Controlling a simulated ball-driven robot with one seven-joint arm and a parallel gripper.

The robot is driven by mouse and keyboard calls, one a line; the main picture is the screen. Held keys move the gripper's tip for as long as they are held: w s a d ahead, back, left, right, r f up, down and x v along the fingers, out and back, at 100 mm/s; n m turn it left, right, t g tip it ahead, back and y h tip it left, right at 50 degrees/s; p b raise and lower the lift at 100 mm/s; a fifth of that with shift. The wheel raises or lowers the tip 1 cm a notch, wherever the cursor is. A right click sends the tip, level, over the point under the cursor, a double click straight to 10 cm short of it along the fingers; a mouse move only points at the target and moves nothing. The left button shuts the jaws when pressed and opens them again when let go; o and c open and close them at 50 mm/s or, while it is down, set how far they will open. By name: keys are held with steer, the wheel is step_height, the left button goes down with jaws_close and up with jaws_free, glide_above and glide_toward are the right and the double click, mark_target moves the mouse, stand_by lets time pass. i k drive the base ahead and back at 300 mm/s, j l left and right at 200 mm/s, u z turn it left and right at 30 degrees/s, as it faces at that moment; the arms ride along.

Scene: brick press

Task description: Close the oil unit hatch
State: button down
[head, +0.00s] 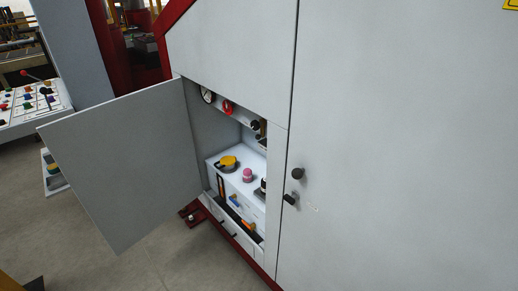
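The oil unit hatch (125,165) is a flat grey door in the head view. It stands wide open, swung out to the left from its hinge side at the left edge of the opening. The oil unit (240,190) shows inside the opening as a white box with a yellow cap, a pink knob and several small fittings. A round gauge and a red ring sit above it. My gripper is not in view.
The grey machine cabinet (400,150) fills the right, with two dark knobs (297,173) beside the opening. A control panel (30,105) with coloured buttons stands at the far left. A red base rail runs below the cabinet. The floor (150,265) before the hatch is clear.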

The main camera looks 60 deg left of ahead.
mark_target(131, 160)
steer(key=k+j+u, duration=0.25)
steer(key=j, duration=0.8)
steer(key=k+j+u, duration=0.3)
steer(key=j, duration=0.85)
steer(key=k+j+u, duration=0.25)
steer(key=j, duration=0.9)
steer(key=j+u, duration=0.25)
steer(key=j, duration=0.9)
